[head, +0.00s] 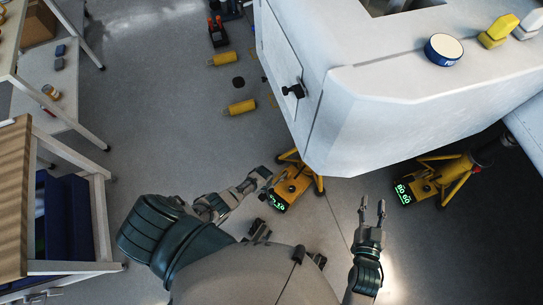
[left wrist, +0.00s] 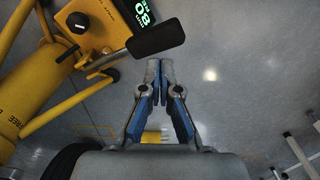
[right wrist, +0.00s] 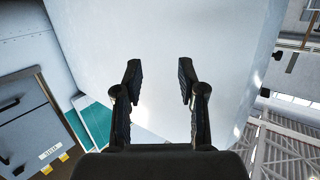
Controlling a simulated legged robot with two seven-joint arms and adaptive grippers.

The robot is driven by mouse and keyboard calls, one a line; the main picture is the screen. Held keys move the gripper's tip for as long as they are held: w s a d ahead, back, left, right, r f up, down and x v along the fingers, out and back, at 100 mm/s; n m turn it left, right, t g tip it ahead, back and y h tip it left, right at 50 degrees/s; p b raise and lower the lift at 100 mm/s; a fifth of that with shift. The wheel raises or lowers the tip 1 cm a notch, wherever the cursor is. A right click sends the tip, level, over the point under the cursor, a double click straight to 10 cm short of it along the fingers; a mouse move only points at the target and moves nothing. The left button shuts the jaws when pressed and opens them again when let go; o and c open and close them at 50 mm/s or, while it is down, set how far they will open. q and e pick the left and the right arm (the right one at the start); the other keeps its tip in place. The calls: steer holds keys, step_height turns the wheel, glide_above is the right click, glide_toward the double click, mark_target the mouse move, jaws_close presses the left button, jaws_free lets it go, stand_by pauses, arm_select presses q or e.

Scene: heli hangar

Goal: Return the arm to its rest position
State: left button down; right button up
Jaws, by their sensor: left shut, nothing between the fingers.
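My left gripper (head: 264,176) reaches in from the left, low over the floor, and looks to overlap the near edge of a yellow jack (head: 290,186) with a green display. In the left wrist view the left gripper (left wrist: 160,66) has its fingertips together with nothing between them. A black handle (left wrist: 156,40) on the yellow jack lies just beyond its tips; I cannot tell if they touch. My right gripper (head: 373,206) points up the picture with its fingers apart and empty. The right wrist view shows the right gripper (right wrist: 158,78) open before a white surface.
A large white body (head: 400,110) fills the upper right, with a blue-white round tin (head: 444,49) and yellow block (head: 498,30) on top. A second yellow jack (head: 430,185) stands right. Shelving (head: 95,205) lines the left. Yellow cylinders (head: 241,107) lie on the floor.

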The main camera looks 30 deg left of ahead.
steer(key=shift+f, duration=0.1)
step_height(320, 180, down, 11)
steer(key=g+p, duration=0.3)
steer(key=g, duration=0.1)
arm_select(q)
steer(key=s+r+m+t+p, duration=0.1)
steer(key=s+r+m+p, duration=0.2)
steer(key=s+r+m, duration=0.3)
steer(key=s+d+r+m+p, duration=0.1)
steer(key=s+r+m+p, duration=0.2)
steer(key=s, duration=1.1)
step_height(320, 180, up, 3)
steer(key=m, duration=0.3)
steer(key=shift+d+t, duration=0.2)
steer(key=shift+t, duration=0.2)
arm_select(e)
steer(key=s+d+f+g+h, duration=0.1)
steer(key=s+d+f+g, duration=0.1)
steer(key=s+f, duration=0.5)
steer(key=s+d+f+g+h, duration=0.1)
steer(key=s+d+f+g, duration=0.1)
steer(key=s+f+g, duration=0.2)
steer(key=s+d+f+g+h, duration=0.1)
steer(key=s+f+g, duration=0.3)
steer(key=s+f, duration=0.6)
step_height(320, 180, down, 3)
steer(key=shift+d+r, duration=0.1)
steer(key=shift+d, duration=0.75)
arm_select(q)
steer(key=shift+w, duration=0.1)
